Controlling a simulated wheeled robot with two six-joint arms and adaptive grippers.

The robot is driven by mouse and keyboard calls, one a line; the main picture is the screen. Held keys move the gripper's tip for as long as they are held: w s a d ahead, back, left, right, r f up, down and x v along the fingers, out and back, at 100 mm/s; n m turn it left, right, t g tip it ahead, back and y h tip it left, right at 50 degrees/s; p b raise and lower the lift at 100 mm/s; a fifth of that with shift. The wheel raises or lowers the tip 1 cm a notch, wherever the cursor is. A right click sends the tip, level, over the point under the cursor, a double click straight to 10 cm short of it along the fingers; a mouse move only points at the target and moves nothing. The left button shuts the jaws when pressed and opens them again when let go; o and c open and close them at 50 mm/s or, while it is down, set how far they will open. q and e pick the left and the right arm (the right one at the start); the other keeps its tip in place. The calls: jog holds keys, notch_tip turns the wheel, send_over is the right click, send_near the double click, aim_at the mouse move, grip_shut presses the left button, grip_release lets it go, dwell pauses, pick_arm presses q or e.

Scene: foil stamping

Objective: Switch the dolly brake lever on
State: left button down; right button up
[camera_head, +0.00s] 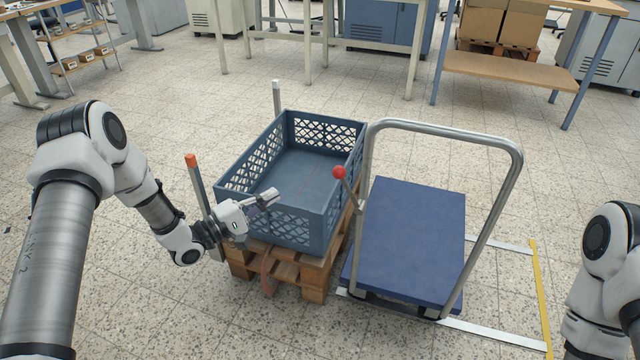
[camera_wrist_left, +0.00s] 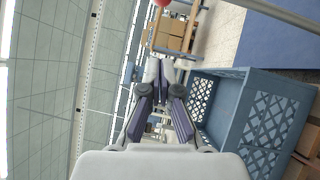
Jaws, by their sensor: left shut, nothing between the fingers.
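The dolly (camera_head: 412,235) has a blue deck and a tall bent metal handle (camera_head: 450,131). Its brake lever (camera_head: 349,188) is a thin rod with a red knob (camera_head: 339,172), standing tilted up-left at the deck's left side, close to the blue crate. The red knob also shows, cut off, at the top edge of the left wrist view (camera_wrist_left: 162,3). My left gripper (camera_head: 270,196) is shut and empty, over the front part of the crate, left of the knob and apart from it. Its closed fingers show in the left wrist view (camera_wrist_left: 159,68). My right gripper is out of view.
A blue mesh crate (camera_head: 325,222) sits on a wooden pallet (camera_head: 283,268) left of the dolly. An orange-tipped post (camera_head: 196,178) stands beside my left wrist. Yellow tape (camera_head: 541,295) marks the floor at right. Benches (camera_head: 508,73) stand behind; the floor in front is clear.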

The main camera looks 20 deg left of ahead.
aim_at(349, 189)
pick_arm(q)
jog(key=s+d+b+x, duration=0.1)
jog(key=d+b+x, duration=0.1)
jog(key=x, duration=1)
jog(key=shift+d+r, duration=0.2)
jog(key=shift+d, duration=0.25)
jog(key=shift+r, duration=0.1)
